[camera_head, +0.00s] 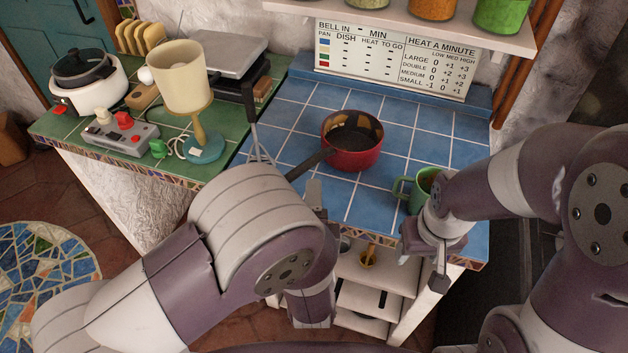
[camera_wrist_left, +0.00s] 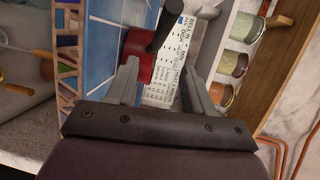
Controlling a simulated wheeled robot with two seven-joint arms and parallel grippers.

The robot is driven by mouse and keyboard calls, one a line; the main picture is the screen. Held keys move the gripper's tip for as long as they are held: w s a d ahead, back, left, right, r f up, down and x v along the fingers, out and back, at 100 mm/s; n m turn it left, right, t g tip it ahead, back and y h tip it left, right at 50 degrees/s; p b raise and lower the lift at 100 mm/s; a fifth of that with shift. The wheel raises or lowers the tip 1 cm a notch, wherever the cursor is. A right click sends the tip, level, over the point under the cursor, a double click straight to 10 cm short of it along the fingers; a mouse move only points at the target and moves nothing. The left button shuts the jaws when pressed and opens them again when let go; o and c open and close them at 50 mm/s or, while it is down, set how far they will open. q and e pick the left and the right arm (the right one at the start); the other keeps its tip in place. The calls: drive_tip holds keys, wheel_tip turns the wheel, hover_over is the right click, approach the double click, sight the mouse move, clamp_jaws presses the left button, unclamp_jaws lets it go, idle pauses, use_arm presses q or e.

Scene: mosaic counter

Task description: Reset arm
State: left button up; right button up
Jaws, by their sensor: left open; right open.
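My left gripper (camera_head: 316,196) is in front of the blue counter's near edge, mostly hidden by my left forearm. In the left wrist view, its two fingers (camera_wrist_left: 160,82) are spread apart with nothing between them. My right gripper (camera_head: 425,262) points down at the counter's front right edge, close to a green mug (camera_head: 402,190). It is open; the arm hides part of the mug, and I cannot tell whether they touch. A red pan (camera_head: 352,158) with a dark handle stands on the blue tiles; it also shows in the left wrist view (camera_wrist_left: 139,66).
The blue tiled counter (camera_head: 290,115) has free room around the pan. A green counter (camera_head: 165,165) at left holds a lamp (camera_head: 183,90), a white cooker (camera_head: 92,92) and a switch box (camera_head: 122,138). A jar shelf (camera_head: 400,27) hangs above; open shelves (camera_head: 375,272) are below.

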use_arm(q)
drive_tip(key=shift+s, duration=0.55)
drive_tip(key=s+f+n+g+h, duration=0.2)
drive_tip(key=s+f+n+g, duration=0.75)
drive_tip(key=g, duration=0.35)
drive_tip(key=a+r+n+g+y, duration=0.1)
drive_tip(key=a+r+n, duration=0.3)
drive_tip(key=a, duration=0.4)
drive_tip(key=a+r+n+g+y, duration=0.1)
drive_tip(key=a+r+n, duration=0.2)
drive_tip(key=a, duration=0.5)
drive_tip(key=shift+w+a+r+n, duration=0.2)
drive_tip(key=shift+w+r+n, duration=0.15)
drive_tip(key=shift+r, duration=0.3)
